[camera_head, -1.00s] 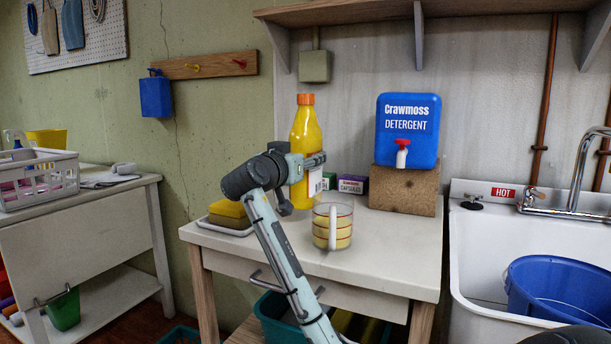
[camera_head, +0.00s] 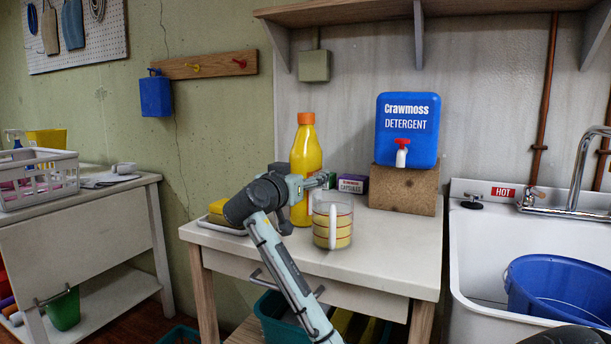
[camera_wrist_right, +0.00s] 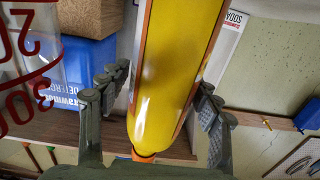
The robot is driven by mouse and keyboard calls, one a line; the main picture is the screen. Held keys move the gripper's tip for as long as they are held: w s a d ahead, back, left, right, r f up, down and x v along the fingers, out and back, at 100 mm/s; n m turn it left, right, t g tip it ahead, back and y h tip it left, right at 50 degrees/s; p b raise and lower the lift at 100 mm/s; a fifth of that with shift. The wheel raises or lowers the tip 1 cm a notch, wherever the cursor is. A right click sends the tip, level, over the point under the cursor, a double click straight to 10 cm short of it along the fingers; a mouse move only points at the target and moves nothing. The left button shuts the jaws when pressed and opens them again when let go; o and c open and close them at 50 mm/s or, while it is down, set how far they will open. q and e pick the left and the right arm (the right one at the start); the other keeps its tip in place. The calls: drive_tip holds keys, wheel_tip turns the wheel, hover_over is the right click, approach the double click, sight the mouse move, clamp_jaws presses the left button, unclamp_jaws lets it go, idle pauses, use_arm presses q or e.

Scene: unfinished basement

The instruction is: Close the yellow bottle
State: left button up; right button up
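The yellow bottle (camera_head: 306,152) stands upright on the white worktable (camera_head: 375,250), with an orange cap (camera_head: 306,118) on its top. A white label shows low on its side. My right gripper (camera_head: 318,181) is at the bottle's lower half, its arm partly hiding the bottle. In the right wrist view, which is upside down, the bottle (camera_wrist_right: 175,70) lies between the two spread fingers of the gripper (camera_wrist_right: 165,95), with gaps on both sides. The orange cap (camera_wrist_right: 143,157) shows partly at the bottom there. My left gripper is out of view.
A measuring cup (camera_head: 345,208) with yellow contents stands close right of the bottle. Small boxes (camera_head: 353,184) stand behind. A sponge on a tray (camera_head: 222,229) is at left. A blue detergent container (camera_head: 407,125) sits on a brown block (camera_head: 405,190). The table's front right is clear.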

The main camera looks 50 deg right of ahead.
drive_tip(key=shift+r, duration=0.1)
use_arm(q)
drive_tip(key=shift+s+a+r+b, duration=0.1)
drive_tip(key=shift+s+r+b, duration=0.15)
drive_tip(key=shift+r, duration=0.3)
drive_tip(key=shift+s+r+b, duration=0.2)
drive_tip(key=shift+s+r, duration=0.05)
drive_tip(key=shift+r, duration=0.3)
use_arm(e)
drive_tip(key=v, duration=1.2)
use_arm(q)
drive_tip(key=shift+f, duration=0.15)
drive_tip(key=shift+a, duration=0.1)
